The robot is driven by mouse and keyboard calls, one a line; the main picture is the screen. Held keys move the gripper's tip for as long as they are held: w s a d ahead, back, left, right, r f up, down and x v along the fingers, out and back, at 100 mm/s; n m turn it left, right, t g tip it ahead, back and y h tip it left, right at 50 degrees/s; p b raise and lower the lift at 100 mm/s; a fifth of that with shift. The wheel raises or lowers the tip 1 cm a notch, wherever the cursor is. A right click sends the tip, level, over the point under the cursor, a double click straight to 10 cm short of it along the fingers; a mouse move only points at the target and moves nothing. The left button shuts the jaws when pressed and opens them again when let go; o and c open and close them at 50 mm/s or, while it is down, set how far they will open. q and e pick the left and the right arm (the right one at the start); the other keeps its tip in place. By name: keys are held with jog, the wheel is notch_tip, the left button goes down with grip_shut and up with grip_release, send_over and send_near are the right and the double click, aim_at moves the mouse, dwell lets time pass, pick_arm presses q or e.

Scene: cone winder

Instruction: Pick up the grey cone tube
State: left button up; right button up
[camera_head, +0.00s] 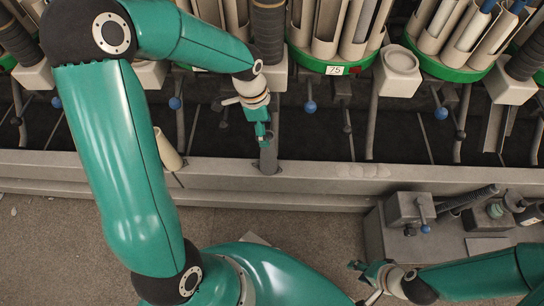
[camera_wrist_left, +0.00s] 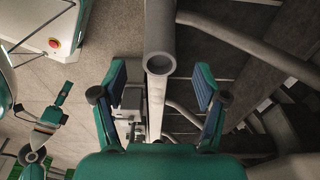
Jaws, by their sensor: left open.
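The grey cone tube (camera_head: 270,157) stands at the front rail of the machine in the head view. Its round open end (camera_wrist_left: 160,66) faces the camera in the left wrist view. My left gripper (camera_head: 263,133) is right at the tube's upper part. In the left wrist view the open fingers (camera_wrist_left: 160,84) stand on both sides of the tube, with a visible gap on each side. Part of the tube is hidden behind the gripper in the head view. My right gripper (camera_head: 366,283) is empty, low at the right, its fingers apart.
A cream tube (camera_head: 168,150) leans at the rail to the left. The long metal rail (camera_head: 330,180) runs across the front. Green-based holders of pale tubes (camera_head: 330,66) stand behind. A grey box with fittings (camera_head: 400,235) is at the right. The floor (camera_head: 40,240) is clear.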

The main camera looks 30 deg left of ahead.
aim_at(268, 153)
pick_arm(q)
jog(key=shift+w+f, duration=0.1)
jog(key=shift+f, duration=0.8)
jog(key=f+b, duration=0.1)
jog(key=f, duration=0.2)
jog(key=d+f+b, duration=0.1)
jog(key=f, duration=0.1)
jog(key=shift+w+b, duration=0.25)
jog(key=shift+b, duration=0.1)
jog(key=c, duration=1.1)
jog(key=shift+c, duration=0.2)
jog(key=shift+r, duration=0.15)
